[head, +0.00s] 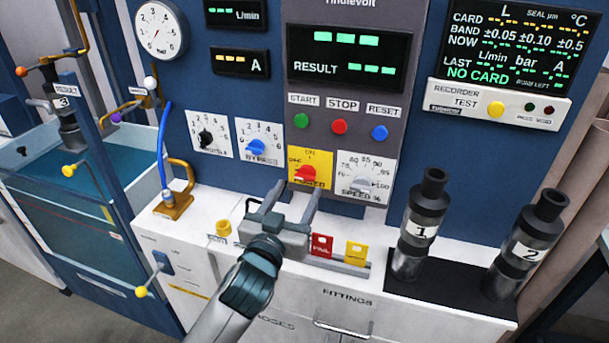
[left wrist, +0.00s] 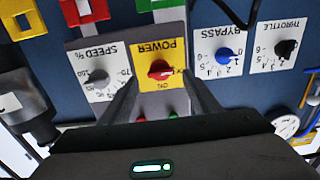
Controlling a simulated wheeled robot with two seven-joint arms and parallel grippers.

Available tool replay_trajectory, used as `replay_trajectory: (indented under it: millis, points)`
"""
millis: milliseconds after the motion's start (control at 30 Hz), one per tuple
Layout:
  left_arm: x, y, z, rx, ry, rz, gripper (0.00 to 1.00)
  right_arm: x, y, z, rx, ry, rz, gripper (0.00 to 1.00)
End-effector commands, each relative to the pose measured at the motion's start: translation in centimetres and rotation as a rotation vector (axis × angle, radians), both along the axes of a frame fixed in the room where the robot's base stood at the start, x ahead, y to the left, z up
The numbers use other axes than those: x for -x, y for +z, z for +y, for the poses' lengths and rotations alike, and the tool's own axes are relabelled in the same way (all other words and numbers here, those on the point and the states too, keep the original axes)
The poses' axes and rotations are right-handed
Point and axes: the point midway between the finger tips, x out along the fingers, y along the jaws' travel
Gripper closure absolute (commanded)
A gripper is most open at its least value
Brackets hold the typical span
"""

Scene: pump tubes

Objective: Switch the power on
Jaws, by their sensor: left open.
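The red power knob (head: 307,173) sits on a yellow plate (head: 322,158) on the grey centre panel, with an ON label above it. Its pointer seems turned to the left side, but is too small to be sure. My left gripper (head: 293,192) is open in front of and slightly below the knob, fingers pointing at the panel. In the left wrist view, which is upside down, the red knob (left wrist: 161,70) shows between the two open fingers (left wrist: 160,82), and I see no contact. My right gripper is not in view.
The speed dial (head: 362,182) is right of the power plate and the blue bypass knob (head: 256,147) is left of it. Red FAIL (head: 321,245) and yellow (head: 356,253) trays are beside my gripper. Tubes 1 (head: 420,225) and 2 (head: 525,245) stand at right.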

Motion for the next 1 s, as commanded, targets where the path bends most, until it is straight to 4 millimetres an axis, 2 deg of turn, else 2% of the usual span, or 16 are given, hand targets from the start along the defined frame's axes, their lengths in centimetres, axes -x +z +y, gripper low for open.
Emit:
replay_trajectory:
  millis: [100, 333, 500, 800, 833, 1000]
  points:
    - [-2.1, 0.2, -0.7, -0.002, 0.000, -0.001, 0.44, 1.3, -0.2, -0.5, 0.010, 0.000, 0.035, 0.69]
    - [-4.8, 0.1, -1.6, -0.001, 0.000, 0.000, 0.44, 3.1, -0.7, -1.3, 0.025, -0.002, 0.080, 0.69]
    - [-5.7, 0.0, -1.9, -0.002, 0.000, 0.000, 0.44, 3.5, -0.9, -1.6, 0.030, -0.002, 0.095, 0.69]
    - [-5.8, 0.0, -1.9, -0.001, 0.000, 0.000, 0.44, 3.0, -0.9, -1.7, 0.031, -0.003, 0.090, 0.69]
    - [-5.8, 0.0, -1.9, -0.001, 0.000, 0.000, 0.46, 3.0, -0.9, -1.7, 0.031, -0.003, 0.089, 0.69]
    - [-5.8, 0.0, -1.9, -0.001, 0.000, 0.000, 0.85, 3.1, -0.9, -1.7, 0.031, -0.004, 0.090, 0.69]
